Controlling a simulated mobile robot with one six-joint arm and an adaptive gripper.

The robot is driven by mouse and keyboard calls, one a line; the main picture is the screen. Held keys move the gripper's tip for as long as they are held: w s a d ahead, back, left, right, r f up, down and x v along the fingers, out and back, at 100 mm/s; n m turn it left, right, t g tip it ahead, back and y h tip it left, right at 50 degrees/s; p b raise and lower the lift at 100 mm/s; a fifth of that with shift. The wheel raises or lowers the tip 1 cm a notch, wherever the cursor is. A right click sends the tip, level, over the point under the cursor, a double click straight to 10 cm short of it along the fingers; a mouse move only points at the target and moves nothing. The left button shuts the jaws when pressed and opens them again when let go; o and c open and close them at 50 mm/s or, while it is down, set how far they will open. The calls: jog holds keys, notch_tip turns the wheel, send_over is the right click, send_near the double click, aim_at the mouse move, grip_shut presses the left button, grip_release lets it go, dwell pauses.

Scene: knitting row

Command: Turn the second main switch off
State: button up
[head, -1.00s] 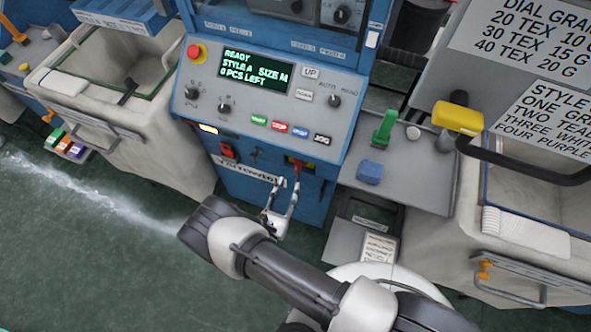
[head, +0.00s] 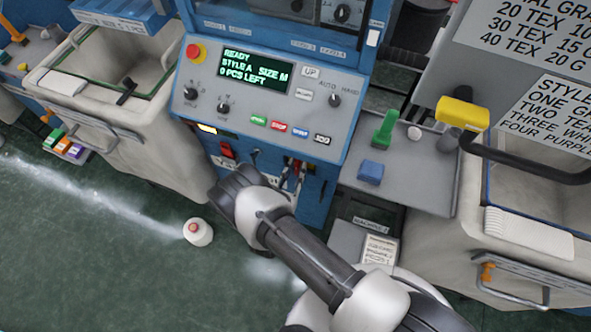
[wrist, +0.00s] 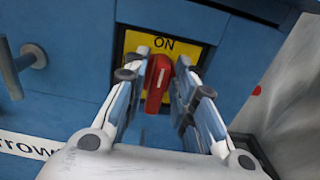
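The red switch handle (wrist: 158,82) sits on a yellow plate (wrist: 188,50) marked ON, on the blue machine front. It points roughly up and down, slightly tilted. In the head view my gripper (head: 293,180) is at the lower front of the machine, partly behind my arm, and the handle there is mostly covered. Another red switch (head: 227,150) is to the left on the same front.
The control panel (head: 262,95) above has a green display and several buttons. A tray (head: 430,180) with a green item and a blue block juts out at the right. A knob (wrist: 32,57) is left of the plate.

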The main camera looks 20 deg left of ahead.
grip_shut()
jog(key=shift+f+n+b, duration=0.1)
jog(key=shift+n+b, duration=0.2)
jog(key=shift+b, duration=0.05)
jog(key=n+b, duration=0.2)
jog(key=n, duration=0.1)
jog(key=shift+a+f, duration=0.1)
jog(key=shift+a, duration=0.15)
jog(key=n+b, duration=0.2)
jog(key=n, duration=0.2)
jog(key=f+n+b, duration=0.1)
jog(key=n+b, duration=0.1)
jog(key=n, duration=0.3)
jog(key=a+n+b, duration=0.1)
jog(key=n+b, duration=0.1)
jog(key=n, duration=0.3)
jog(key=shift+f, duration=0.15)
jog(key=shift+n, duration=0.3)
jog(key=shift+o, duration=1.6)
grip_release()
